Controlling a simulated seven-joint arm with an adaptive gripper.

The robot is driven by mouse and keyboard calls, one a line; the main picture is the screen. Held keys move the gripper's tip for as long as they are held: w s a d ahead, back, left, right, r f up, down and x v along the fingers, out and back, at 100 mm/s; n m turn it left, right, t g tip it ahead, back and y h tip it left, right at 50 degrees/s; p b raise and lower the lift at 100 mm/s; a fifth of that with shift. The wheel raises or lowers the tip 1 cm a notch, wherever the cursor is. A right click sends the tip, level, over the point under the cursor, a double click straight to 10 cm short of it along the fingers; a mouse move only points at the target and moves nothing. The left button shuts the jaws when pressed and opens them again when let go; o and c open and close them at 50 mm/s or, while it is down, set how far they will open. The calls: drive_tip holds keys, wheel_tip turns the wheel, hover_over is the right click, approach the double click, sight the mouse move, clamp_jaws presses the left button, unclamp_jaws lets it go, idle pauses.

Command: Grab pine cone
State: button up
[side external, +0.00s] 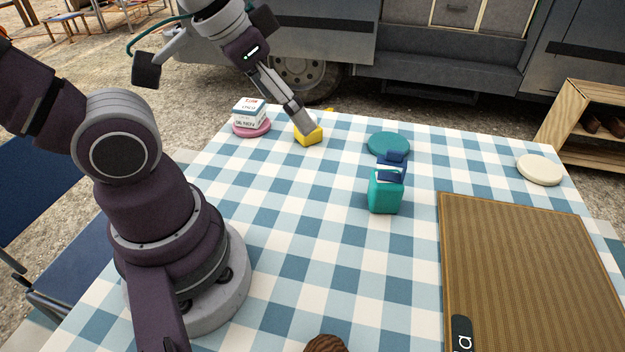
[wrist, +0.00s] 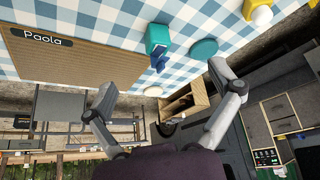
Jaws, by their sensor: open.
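A brown, rough, rounded thing (side external: 326,344), which looks like the pine cone, shows at the bottom edge of the side view. Most of it is cut off by the frame, and it does not show in the wrist view. My gripper (side external: 301,118) is far from it, over the table's far side, overlapping a yellow block in the side view. In the wrist view my gripper (wrist: 162,77) has its two fingers spread wide with nothing between them.
The yellow block (side external: 308,138), pink disc (side external: 252,130) with a white box, teal disc (side external: 388,144), teal container (side external: 386,193) with a blue top and cream disc (side external: 540,170) stand on the checked cloth. A ribbed brown mat (side external: 530,270) lies right.

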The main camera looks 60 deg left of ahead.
drive_tip(key=m+g+h, duration=0.5)
drive_tip(key=m+g, duration=0.3)
drive_tip(key=m, duration=0.8)
approach(327, 337)
wheel_tip(327, 337, down, 2)
drive_tip(key=s, duration=0.2)
drive_tip(key=x, duration=0.5)
drive_tip(key=shift+w+d, duration=0.25)
drive_tip(key=shift+d, duration=0.05)
drive_tip(key=x, duration=0.2)
drive_tip(key=w+x, duration=0.1)
drive_tip(key=x, duration=0.2)
drive_tip(key=shift+d+f, duration=0.3)
drive_tip(key=shift+f, duration=0.05)
drive_tip(key=c, duration=1.1)
drive_tip(key=shift+r, duration=0.15)
